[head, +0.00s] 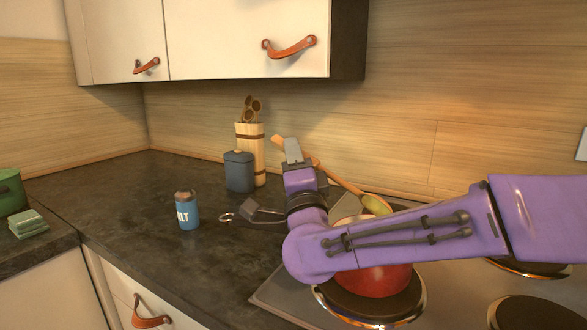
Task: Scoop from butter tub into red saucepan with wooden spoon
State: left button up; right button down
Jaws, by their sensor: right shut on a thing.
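My right gripper (293,152) is shut on the wooden spoon (345,183) near its handle end. The spoon slants down to the right, and its bowl end, with something yellow-green (376,204) in or on it, is over or just behind the saucepan; I cannot tell which. The red saucepan (375,282) sits on a hob ring, largely hidden by my right arm. A dark handle with a ring end (228,217), seemingly the saucepan's, sticks out left. I cannot make out a butter tub. My left gripper is not in view.
A blue salt shaker (187,211), a dark lidded canister (239,172) and a holder with wooden utensils (257,155) stand on the dark counter (120,200). Folded green cloths (28,225) and a green container (11,192) are far left. Cupboards (240,40) hang above.

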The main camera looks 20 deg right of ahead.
jog(key=shift+f+n+b, duration=0.2)
jog(key=shift+n+b, duration=0.2)
jog(key=shift+b, duration=0.1)
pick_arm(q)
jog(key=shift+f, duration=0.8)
pick_arm(e)
jog(key=shift+r+t, duration=0.15)
jog(key=shift+t, duration=0.15)
jog(key=shift+b, duration=0.3)
jog(key=n+b, duration=0.1)
jog(key=n+t+y+b, duration=0.1)
jog(key=shift+f+n+b, duration=0.3)
jog(key=shift+n, duration=0.1)
jog(key=shift+r+n+t+y+b, duration=0.15)
jog(key=shift+n+t+y+b, duration=0.4)
jog(key=shift+n, duration=0.25)
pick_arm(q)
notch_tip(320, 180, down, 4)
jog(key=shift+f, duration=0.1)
pick_arm(e)
jog(key=shift+r, duration=0.15)
